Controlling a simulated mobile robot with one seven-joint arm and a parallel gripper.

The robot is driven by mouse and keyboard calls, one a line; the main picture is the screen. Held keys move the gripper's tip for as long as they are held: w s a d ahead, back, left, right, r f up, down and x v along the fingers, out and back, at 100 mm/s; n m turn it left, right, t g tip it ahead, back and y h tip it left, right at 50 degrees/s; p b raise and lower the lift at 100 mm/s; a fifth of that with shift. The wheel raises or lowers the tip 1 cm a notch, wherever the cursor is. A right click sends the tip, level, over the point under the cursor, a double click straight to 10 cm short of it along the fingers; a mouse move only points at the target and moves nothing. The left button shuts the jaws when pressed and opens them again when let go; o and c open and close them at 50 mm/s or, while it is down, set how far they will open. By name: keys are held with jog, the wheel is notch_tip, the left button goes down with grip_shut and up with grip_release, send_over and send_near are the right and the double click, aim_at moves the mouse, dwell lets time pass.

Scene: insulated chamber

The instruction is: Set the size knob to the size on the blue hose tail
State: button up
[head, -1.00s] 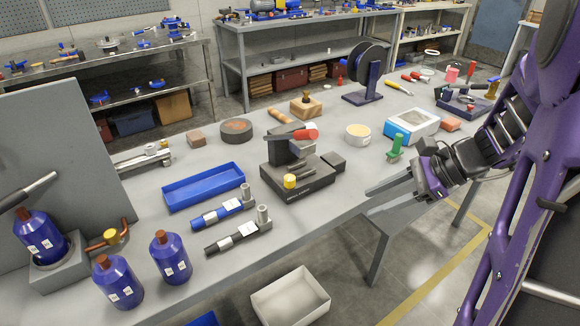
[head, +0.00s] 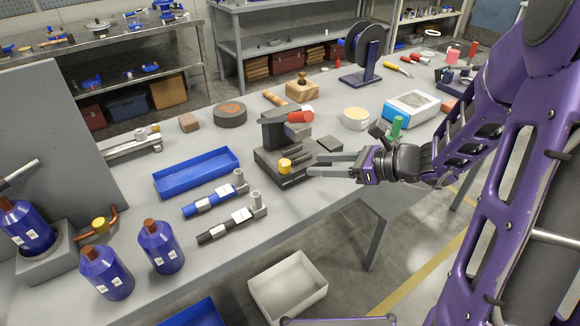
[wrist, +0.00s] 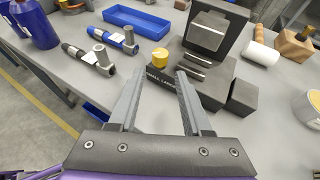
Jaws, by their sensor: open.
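The blue hose tail (head: 209,201) lies on the bench with a white label on it; the label's text is too small to read. It also shows in the wrist view (wrist: 84,55). The yellow size knob (head: 285,165) sits on the front of a dark machine (head: 270,158). In the wrist view the knob (wrist: 160,57) is just beyond the fingertips, with printed lettering below it. My gripper (head: 312,166) is open and empty, its fingers pointing at the knob, apparently apart from it.
A black hose tail (head: 223,232) lies in front of the blue one. A blue tray (head: 196,172) is behind them. Blue bottles (head: 161,247) stand at left. A dark block (head: 329,145) and green item (head: 397,127) are near my arm. A white bin (head: 288,287) is below the bench.

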aim_at(290, 174)
jog(key=b+x, duration=0.1)
jog(key=x, duration=0.8)
grip_shut()
